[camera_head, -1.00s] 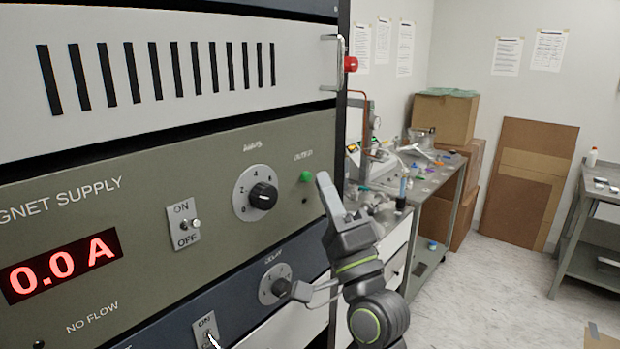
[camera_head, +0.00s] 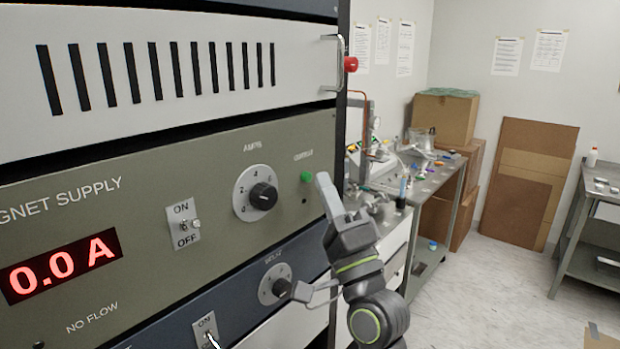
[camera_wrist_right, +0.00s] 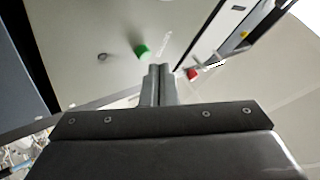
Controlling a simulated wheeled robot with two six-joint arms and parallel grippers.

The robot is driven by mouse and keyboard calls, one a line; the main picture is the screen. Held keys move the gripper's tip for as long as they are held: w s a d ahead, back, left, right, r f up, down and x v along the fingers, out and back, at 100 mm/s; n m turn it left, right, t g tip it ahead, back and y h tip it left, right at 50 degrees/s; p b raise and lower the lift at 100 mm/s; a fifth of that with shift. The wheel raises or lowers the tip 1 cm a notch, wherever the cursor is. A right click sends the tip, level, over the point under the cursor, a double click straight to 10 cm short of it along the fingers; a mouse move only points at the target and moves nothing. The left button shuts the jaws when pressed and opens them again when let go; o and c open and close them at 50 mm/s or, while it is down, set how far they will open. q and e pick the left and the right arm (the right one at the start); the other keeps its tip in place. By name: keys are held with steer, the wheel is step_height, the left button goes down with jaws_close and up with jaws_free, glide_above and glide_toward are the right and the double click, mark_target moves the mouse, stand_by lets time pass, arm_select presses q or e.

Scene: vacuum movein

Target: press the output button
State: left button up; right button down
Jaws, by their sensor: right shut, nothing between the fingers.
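The green output button (camera_head: 306,177) sits on the olive magnet supply panel (camera_head: 120,220), under a small label near the panel's right edge. My right gripper (camera_head: 324,180) is shut and empty, just right of the button in the head view. In the right wrist view the green button (camera_wrist_right: 142,50) shows just beyond and left of the closed fingertips (camera_wrist_right: 160,68). A gap shows between them in the picture; I cannot tell the exact depth. My left gripper is not in view.
The panel also has an AMPS dial (camera_head: 262,195), an ON/OFF switch (camera_head: 190,224) and a red 0.0 A display (camera_head: 60,265). A metal handle (camera_head: 336,62) and a red knob (camera_head: 350,64) stick out above. A cluttered bench (camera_head: 440,180) stands behind.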

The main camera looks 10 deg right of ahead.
steer(key=shift+w+a, duration=0.1)
stand_by(0.4)
steer(key=shift+w+a, duration=0.2)
steer(key=shift+w, duration=0.05)
steer(key=shift+w+a, duration=0.1)
steer(key=shift+w, duration=0.05)
stand_by(0.5)
steer(key=shift+s+d, duration=0.4)
steer(key=shift+s, duration=0.15)
steer(key=s+d+p, duration=0.1)
steer(key=s+d, duration=0.1)
steer(key=s+d+p, duration=0.1)
steer(key=s, duration=0.1)
steer(key=shift+s+d+p, duration=0.3)
steer(key=shift+s+d, duration=0.05)
stand_by(0.3)
